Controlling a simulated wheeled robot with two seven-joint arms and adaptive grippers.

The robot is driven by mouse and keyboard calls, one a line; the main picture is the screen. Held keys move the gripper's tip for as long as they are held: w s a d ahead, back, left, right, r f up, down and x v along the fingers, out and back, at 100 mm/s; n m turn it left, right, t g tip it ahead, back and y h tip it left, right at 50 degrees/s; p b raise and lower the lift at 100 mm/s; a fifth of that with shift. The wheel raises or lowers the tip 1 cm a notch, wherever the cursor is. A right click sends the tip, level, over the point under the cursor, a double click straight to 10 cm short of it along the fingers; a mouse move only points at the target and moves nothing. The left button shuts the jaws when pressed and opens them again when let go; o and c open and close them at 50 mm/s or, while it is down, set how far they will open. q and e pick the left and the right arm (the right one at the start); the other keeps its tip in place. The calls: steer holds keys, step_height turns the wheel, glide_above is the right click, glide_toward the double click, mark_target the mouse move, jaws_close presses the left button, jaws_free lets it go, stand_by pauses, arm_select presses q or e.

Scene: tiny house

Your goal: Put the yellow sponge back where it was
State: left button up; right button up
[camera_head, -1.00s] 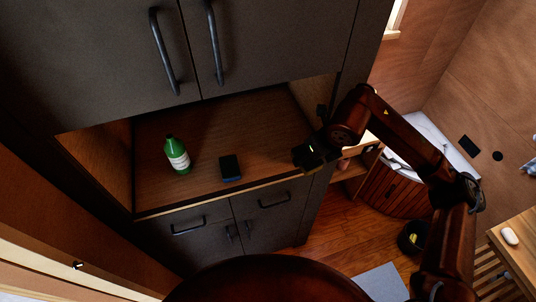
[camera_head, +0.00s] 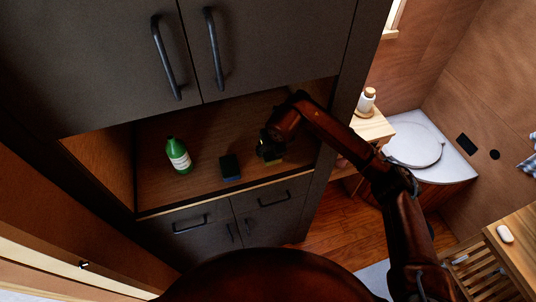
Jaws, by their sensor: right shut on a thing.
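My right gripper (camera_head: 270,155) is inside the open shelf niche, toward its right side, pointing down near the shelf surface. It is shut on the yellow sponge (camera_head: 273,161), of which only a small yellowish edge shows below the fingers. I cannot tell whether the sponge touches the shelf. A dark sponge-like block with a blue lower edge (camera_head: 230,168) lies on the shelf (camera_head: 205,189) to the left of the gripper. A green bottle with a white label (camera_head: 178,156) stands further left. My left gripper is not in view.
Dark cabinet doors with handles (camera_head: 213,48) hang above the niche, and more doors (camera_head: 205,228) are below it. The niche's right side wall is close to my right arm. A white bottle (camera_head: 366,100) stands on a wooden surface outside, right.

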mark_target(270, 155)
steer(key=shift+w+a+f, duration=0.15)
steer(key=shift+a+f, duration=0.2)
steer(key=shift+f, duration=0.1)
steer(key=shift+w+f+p, duration=0.1)
steer(key=shift+f+p, duration=0.4)
steer(key=shift+f, duration=1.2)
steer(key=shift+a, duration=0.1)
steer(key=shift+f, duration=0.15)
steer(key=o, duration=1.1)
steer(key=b+v, duration=0.1)
steer(key=v, duration=0.6)
steer(key=shift+r, duration=0.45)
